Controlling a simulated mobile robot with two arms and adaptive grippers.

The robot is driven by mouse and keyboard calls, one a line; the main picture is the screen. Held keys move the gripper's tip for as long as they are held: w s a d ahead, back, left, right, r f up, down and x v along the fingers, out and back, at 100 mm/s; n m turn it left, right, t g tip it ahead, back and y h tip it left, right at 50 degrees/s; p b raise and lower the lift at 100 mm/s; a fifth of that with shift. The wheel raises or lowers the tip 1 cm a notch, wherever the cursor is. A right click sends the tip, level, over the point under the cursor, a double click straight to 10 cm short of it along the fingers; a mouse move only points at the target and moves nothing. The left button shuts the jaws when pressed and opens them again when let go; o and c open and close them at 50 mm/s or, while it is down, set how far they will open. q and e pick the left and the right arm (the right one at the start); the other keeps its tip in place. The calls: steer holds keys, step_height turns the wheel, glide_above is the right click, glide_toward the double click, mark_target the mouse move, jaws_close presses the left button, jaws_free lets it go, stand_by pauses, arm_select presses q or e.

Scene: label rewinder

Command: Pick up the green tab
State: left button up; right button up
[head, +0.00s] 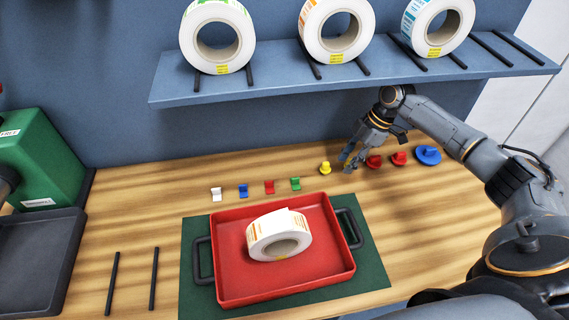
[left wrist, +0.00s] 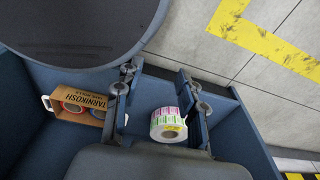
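The green tab (head: 295,183) stands on the wooden bench just behind the red tray, at the right end of a row with a red tab (head: 269,186), a blue tab (head: 243,190) and a white tab (head: 216,193). My right gripper (head: 350,161) is to the right of the green tab, low over the bench between the yellow knob and the red knobs. Its fingers look apart with nothing between them. My left gripper (left wrist: 157,78) shows in the left wrist view, open and empty, away from the bench.
A red tray (head: 230,286) holding a label roll (head: 279,236) lies on a green mat. A yellow knob (head: 325,168) stands between green tab and right gripper. A shelf (head: 280,90) with rolls hangs above. Below the left gripper, a blue bin holds a roll (left wrist: 168,125) and a carton (left wrist: 82,102).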

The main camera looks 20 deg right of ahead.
steer(key=shift+w+a, duration=0.1)
steer(key=shift+w, duration=0.25)
steer(key=shift+w+a+r, duration=0.1)
steer(key=shift+w+a, duration=0.1)
steer(key=shift+a, duration=0.15)
steer(key=a, duration=0.1)
steer(key=a+p, duration=0.1)
steer(key=a, duration=0.1)
steer(key=a+p, duration=0.1)
steer(key=a, duration=0.1)
steer(key=shift+w+r, duration=0.3)
steer(key=p, duration=0.2)
glide_above(296, 178)
steer(key=d, duration=0.3)
steer(key=shift+s+a+f, duration=0.15)
steer(key=shift+s+f, duration=0.05)
steer(key=shift+f, duration=0.05)
steer(key=shift+a, duration=0.2)
steer(key=p+x, duration=0.1)
steer(key=x, duration=0.4)
steer(key=shift+f, duration=0.1)
arm_select(q)
steer(key=r, duration=0.1)
steer(key=s+r, duration=0.1)
steer(key=r, duration=0.3)
steer(key=shift+s, duration=0.25)
arm_select(e)
jaws_close()
